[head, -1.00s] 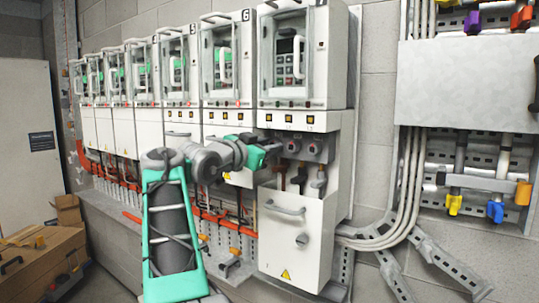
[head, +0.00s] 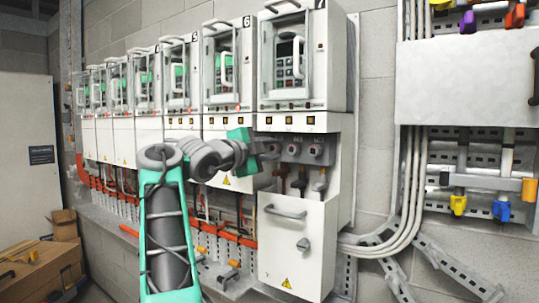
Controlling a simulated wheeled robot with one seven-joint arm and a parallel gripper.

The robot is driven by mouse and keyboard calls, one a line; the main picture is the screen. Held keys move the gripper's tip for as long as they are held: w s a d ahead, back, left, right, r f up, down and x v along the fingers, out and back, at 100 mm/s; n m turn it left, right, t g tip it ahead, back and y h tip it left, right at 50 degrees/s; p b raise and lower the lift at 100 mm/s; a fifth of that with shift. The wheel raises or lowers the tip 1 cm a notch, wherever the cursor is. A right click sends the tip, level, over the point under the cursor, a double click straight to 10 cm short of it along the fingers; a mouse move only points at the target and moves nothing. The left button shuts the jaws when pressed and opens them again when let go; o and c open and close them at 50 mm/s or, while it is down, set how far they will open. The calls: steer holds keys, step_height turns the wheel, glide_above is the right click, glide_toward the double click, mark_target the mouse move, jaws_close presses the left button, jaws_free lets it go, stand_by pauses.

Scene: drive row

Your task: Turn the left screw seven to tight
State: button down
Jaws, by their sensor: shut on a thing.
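Drive seven (head: 301,60) is the nearest tall white cabinet, marked 7. Below it is a grey terminal block (head: 327,149) with two round screws showing, a middle screw (head: 293,150) and a right screw (head: 315,151). My gripper (head: 267,156) is at the left end of this block, its dark jaws in front of the left screw's place. The jaws and wrist hide the left screw, so its turn and depth cannot be seen. The jaws are shut on it, as far as the view shows.
A white lower cover (head: 290,270) with a bar handle and a grey knob stands just below the block. Brown and grey cable ends hang between them. Drive six (head: 226,65) is close on the left. Grey conduits (head: 405,190) run down on the right.

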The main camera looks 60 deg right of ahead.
steer(key=m+b, duration=0.1)
steer(key=m, duration=0.4)
steer(key=shift+m, duration=0.3)
stand_by(0.4)
steer(key=c, duration=1.1)
jaws_free()
steer(key=shift+a, duration=0.1)
steer(key=a, duration=0.2)
steer(key=a+b, duration=0.1)
steer(key=a, duration=0.2)
steer(key=w+a+b, duration=0.1)
steer(key=a, duration=0.1)
steer(key=shift+a, duration=0.25)
